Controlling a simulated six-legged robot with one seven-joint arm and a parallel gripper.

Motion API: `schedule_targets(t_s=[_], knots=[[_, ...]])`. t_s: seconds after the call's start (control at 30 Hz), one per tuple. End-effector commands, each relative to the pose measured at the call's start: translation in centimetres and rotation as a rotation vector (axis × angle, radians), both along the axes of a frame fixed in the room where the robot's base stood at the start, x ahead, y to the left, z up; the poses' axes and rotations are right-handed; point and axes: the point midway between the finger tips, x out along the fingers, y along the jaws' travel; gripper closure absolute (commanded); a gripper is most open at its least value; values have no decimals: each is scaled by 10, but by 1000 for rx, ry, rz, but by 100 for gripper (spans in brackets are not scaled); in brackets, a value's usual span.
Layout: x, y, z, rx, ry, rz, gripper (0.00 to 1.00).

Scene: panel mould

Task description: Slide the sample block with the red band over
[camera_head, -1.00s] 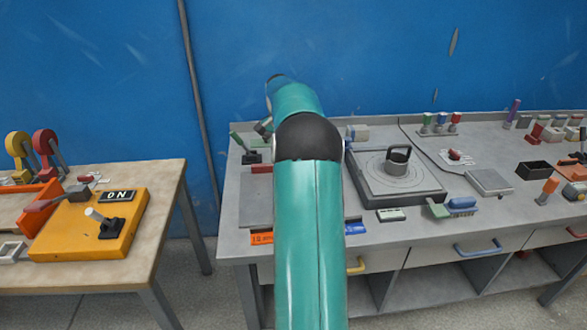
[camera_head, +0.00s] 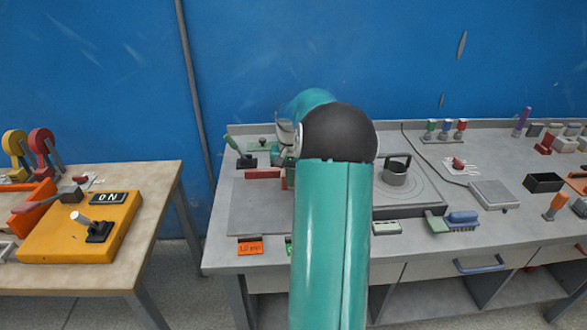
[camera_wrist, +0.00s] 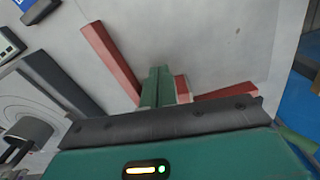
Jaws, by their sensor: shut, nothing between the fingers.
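My gripper (camera_wrist: 158,75) shows in the wrist view as two green fingers closed together, with nothing between them. The fingers are over a light grey plate (camera_wrist: 200,40) that carries red bars. A long red bar (camera_wrist: 110,62) lies left of the fingertips, a short red piece (camera_wrist: 182,88) is just right of them, and another red bar (camera_wrist: 228,92) is further right. I cannot tell if the fingers touch any. In the head view the grey plate (camera_head: 258,210) and one red bar (camera_head: 263,174) show left of my arm. I cannot pick out a red-banded sample block with certainty.
A round-handled device (camera_head: 396,172) stands right of my arm. A green-and-blue brush (camera_head: 460,221), a grey box (camera_head: 493,194) and a black tray (camera_head: 543,182) lie further right. A separate table with a yellow switch box (camera_head: 80,230) is at left, across a gap.

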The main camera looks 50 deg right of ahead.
Motion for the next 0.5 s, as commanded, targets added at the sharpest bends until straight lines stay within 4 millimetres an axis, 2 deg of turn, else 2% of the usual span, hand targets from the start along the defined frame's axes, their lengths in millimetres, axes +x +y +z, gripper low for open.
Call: schedule_targets(t_s=[0.03,0.23,0.3,0.5], knots=[[-2,-1,-12,3,2,-3,100],[-1,-2,-52,4,3,-2,100],[7,-15,-48,-1,-3,-3,100],[18,-35,-47,0,-1,-3,100]])
